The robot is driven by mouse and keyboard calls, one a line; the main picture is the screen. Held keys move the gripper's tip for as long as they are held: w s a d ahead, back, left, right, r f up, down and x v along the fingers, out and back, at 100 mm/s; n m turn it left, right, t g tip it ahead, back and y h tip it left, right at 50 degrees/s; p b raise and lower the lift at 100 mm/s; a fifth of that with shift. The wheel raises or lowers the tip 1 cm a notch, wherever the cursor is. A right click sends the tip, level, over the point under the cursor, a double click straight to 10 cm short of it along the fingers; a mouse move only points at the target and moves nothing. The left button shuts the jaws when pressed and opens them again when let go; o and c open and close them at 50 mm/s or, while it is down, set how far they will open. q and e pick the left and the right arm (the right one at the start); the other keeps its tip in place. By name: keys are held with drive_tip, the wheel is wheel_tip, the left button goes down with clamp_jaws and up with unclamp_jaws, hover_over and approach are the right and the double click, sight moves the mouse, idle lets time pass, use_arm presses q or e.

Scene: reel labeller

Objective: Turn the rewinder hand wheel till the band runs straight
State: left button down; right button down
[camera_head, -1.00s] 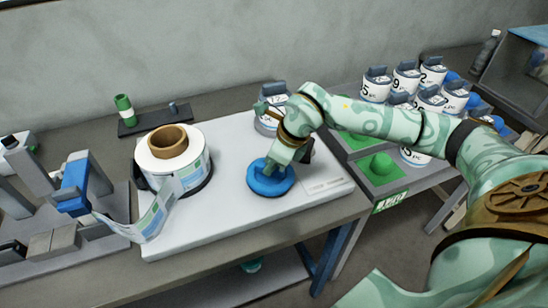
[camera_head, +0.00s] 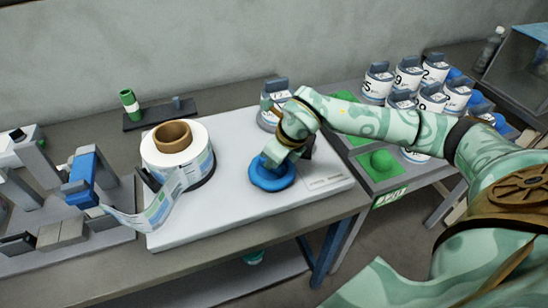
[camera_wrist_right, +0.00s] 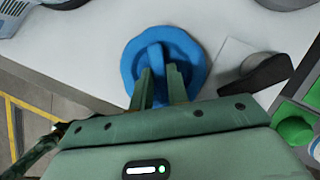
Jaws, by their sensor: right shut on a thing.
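The blue hand wheel (camera_head: 274,183) lies flat on the white plate of the rewinder (camera_head: 230,205). My right gripper (camera_head: 270,160) comes down on it from above. In the right wrist view, its two fingers (camera_wrist_right: 163,80) are closed on the raised bar across the wheel (camera_wrist_right: 133,62). The label roll (camera_head: 198,138) with a brown core stands left of the wheel. Its printed band (camera_head: 155,211) runs from the roll down to the left, toward the blue labeller part (camera_head: 82,180), with a bend in it. My left gripper is not in view.
A numbered reel canister (camera_head: 270,115) stands behind my right gripper. A black lever (camera_wrist_right: 255,78) sits right of the wheel. Several numbered canisters (camera_head: 408,78) and a green tray (camera_head: 380,178) stand on the right table. A green cylinder (camera_head: 130,104) stands at the back left.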

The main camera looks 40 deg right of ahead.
drive_tip(key=c, duration=1.4)
unclamp_jaws()
drive_tip(key=shift+o, duration=0.2)
drive_tip(key=p+v, duration=0.2)
drive_tip(key=v, duration=1.4)
drive_tip(key=shift+r+p, duration=0.2)
drive_tip(key=shift+p, duration=0.15)
